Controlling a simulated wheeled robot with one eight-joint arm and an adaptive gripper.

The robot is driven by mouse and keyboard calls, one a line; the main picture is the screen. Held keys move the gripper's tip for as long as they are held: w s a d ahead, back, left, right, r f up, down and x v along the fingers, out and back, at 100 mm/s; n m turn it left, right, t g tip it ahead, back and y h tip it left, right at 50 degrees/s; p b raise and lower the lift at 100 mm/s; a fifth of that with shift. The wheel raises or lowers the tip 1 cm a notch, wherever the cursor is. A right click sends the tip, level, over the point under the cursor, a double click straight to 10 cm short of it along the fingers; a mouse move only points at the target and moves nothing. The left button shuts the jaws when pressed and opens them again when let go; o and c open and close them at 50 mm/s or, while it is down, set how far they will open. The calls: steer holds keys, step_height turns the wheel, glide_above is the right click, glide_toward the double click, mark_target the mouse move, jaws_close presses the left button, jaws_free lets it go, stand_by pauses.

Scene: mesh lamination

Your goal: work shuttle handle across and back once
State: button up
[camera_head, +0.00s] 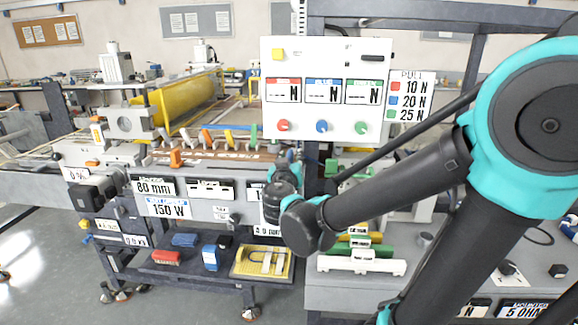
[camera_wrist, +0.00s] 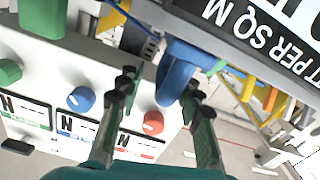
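My gripper (camera_wrist: 158,86) is open in the wrist view, its two dark green fingers spread apart. A rounded blue handle (camera_wrist: 177,74) shows between and beyond the fingertips. I see no grip on it, and cannot tell whether a finger touches it. Whether this is the shuttle handle is not clear. In the head view my wrist is in front of the machine's right end and hides the fingertips. An orange handle (camera_head: 177,158) stands on the machine's front rail, left of my gripper. A row of coloured levers (camera_head: 205,138) stands behind the rail.
A white panel (camera_head: 325,55) with red, blue and green knobs stands behind my wrist; its knobs also show close by in the wrist view. A yellow roller (camera_head: 188,100) lies behind the rail. A lower shelf (camera_head: 200,262) holds a red brush and blue items.

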steer(key=s+a, duration=0.1)
steer(key=s, duration=1)
steer(key=shift+a, duration=0.25)
